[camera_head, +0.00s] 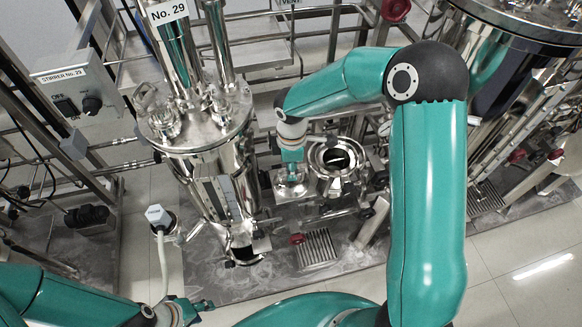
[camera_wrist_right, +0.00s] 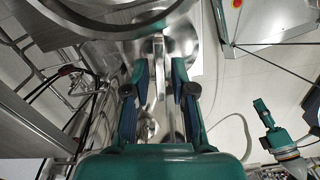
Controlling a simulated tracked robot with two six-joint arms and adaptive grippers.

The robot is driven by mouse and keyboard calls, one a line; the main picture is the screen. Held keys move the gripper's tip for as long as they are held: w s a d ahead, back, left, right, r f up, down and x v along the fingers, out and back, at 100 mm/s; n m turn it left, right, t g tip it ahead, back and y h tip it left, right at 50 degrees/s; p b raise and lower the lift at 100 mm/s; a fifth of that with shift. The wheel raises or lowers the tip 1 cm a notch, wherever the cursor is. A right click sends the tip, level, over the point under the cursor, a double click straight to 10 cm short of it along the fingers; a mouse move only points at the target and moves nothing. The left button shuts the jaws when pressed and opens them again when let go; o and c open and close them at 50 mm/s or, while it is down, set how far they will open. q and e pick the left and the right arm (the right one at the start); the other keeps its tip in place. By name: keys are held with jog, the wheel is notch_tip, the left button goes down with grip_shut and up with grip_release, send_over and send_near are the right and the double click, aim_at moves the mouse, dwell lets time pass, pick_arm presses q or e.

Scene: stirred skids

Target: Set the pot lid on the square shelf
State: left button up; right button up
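The open steel pot (camera_head: 336,158) stands near the middle of the head view with its round mouth uncovered. My right gripper (camera_head: 291,172) points down just left of the pot. The shiny pot lid (camera_head: 287,188) is below it, over the small square shelf (camera_head: 302,196); I cannot tell whether lid and shelf touch. In the right wrist view, my right gripper (camera_wrist_right: 160,62) has its fingers close on a narrow upright metal bar (camera_wrist_right: 160,78), apparently the lid's handle. My left gripper (camera_head: 198,308) is low at the left, away from the lid; its fingers are too small to read.
A tall steel vessel (camera_head: 208,170) labelled No. 29 stands close left of the right gripper. A stirrer control box (camera_head: 82,92) is at the upper left. Pipe frames stand behind.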

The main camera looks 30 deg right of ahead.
jog(key=shift+o, duration=0.5)
notch_tip(320, 180, up, 12)
dwell(0.4)
